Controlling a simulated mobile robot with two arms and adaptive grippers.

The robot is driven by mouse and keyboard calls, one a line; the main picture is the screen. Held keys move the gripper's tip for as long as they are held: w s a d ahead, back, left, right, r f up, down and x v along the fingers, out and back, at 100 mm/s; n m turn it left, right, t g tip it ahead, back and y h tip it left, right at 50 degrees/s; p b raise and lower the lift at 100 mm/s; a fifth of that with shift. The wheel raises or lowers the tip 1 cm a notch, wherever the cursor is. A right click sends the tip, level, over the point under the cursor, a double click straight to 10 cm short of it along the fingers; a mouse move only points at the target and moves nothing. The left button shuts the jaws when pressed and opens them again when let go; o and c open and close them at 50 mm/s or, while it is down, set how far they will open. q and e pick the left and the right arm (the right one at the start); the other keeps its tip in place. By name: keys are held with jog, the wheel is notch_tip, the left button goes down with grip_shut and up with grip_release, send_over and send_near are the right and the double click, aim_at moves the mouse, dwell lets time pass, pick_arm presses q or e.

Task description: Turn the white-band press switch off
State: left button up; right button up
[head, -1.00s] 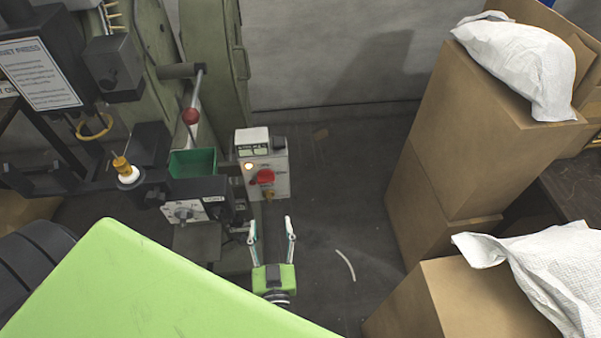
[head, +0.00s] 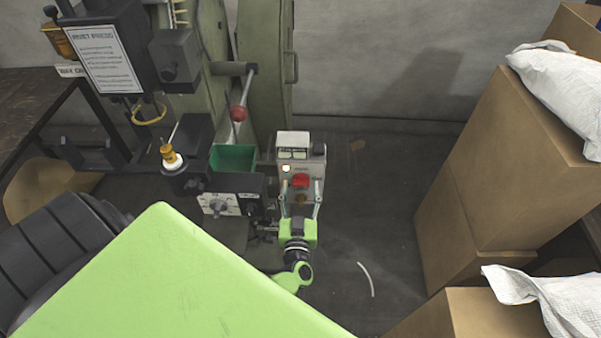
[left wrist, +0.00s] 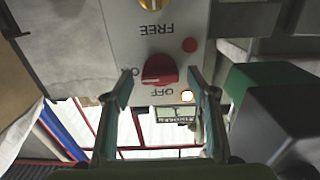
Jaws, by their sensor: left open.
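The switch box (head: 304,157) is a pale grey box beside the green press, with a red rotary knob (head: 301,181) on its front. A small lamp (head: 286,168) glows on it. My right gripper is not in view.
The press (head: 262,70) carries a RIVET PRESS sign (head: 105,60), a red-balled lever (head: 238,114) and a yellow part with a white ring (head: 173,160). A green bin (head: 233,158) sits left of the box. Cardboard boxes (head: 480,190) stand at right; the floor between is mostly clear.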

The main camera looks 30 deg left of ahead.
pick_arm(q)
jog(key=c, duration=1.1)
